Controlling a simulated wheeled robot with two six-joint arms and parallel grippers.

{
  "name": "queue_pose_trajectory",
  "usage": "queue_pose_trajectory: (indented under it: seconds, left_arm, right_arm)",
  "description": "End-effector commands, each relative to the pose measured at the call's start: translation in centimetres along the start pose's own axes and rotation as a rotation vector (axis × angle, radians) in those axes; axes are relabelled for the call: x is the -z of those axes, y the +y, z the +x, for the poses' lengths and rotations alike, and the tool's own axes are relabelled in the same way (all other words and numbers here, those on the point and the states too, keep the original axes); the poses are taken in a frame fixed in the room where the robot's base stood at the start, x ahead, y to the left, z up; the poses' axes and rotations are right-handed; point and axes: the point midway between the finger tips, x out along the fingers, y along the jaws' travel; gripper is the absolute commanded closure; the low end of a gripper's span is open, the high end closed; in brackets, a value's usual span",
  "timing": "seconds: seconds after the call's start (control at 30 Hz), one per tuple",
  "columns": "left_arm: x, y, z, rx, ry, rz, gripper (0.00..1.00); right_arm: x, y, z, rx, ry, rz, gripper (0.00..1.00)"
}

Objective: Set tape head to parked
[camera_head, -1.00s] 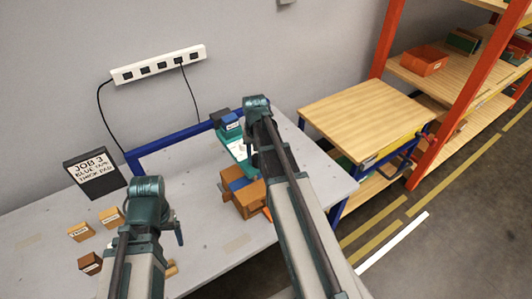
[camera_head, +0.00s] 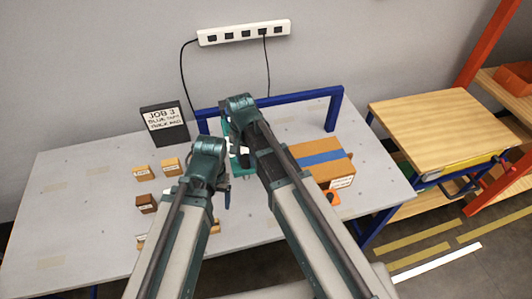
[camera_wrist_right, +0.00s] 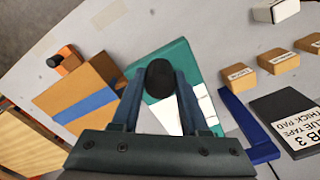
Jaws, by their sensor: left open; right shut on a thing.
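The tape head, a teal carriage with a white part, shows in the right wrist view (camera_wrist_right: 187,62) and, partly covered by my right arm, in the head view (camera_head: 244,170). It is near the left end of the blue gantry (camera_head: 300,97). My right gripper (camera_wrist_right: 158,80) is shut on the carriage's black knob (camera_wrist_right: 160,72), with one finger on each side. In the head view this gripper (camera_head: 240,150) is mostly hidden by its own wrist. My left gripper (camera_head: 226,188) is open and empty, left of and below the right one, over the bench.
A cardboard box with blue tape (camera_head: 336,168) stands right of the carriage, with an orange part (camera_head: 332,197) at its front. A job sign (camera_head: 164,123) and several small blocks (camera_head: 146,203) stand to the left. The grey bench (camera_head: 85,190) is clear farther left.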

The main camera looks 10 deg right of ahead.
Motion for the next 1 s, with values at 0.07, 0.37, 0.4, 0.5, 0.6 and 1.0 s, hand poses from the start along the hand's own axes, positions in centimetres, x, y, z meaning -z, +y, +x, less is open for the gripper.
queue_pose_trajectory:
  seconds: [0.07, 0.37, 0.4, 0.5, 0.6, 1.0]
  left_arm:
    - [0.0, 0.0, 0.1, 0.000, 0.000, 0.000, 0.21]
    - [0.0, 0.0, 0.1, 0.000, 0.000, 0.000, 0.21]
    - [0.0, 0.0, 0.1, 0.000, 0.000, 0.000, 0.21]
    - [0.0, 0.0, 0.1, 0.000, 0.000, 0.000, 0.21]
    - [0.0, 0.0, 0.1, 0.000, 0.000, 0.000, 0.21]
    - [0.0, 0.0, 0.1, 0.000, 0.000, 0.000, 0.21]
  right_arm:
    - [-1.1, -1.3, 0.1, -0.001, -0.007, -0.004, 1.00]
    - [-3.0, -4.0, 0.1, -0.002, -0.007, -0.002, 1.00]
    - [-3.1, -4.2, 0.1, -0.002, -0.007, -0.002, 1.00]
    - [-3.4, -4.5, 0.1, -0.002, -0.007, -0.002, 1.00]
    - [-3.5, -4.6, 0.1, -0.001, -0.007, -0.002, 1.00]
    - [-3.5, -4.7, 0.1, 0.001, -0.007, -0.002, 0.40]
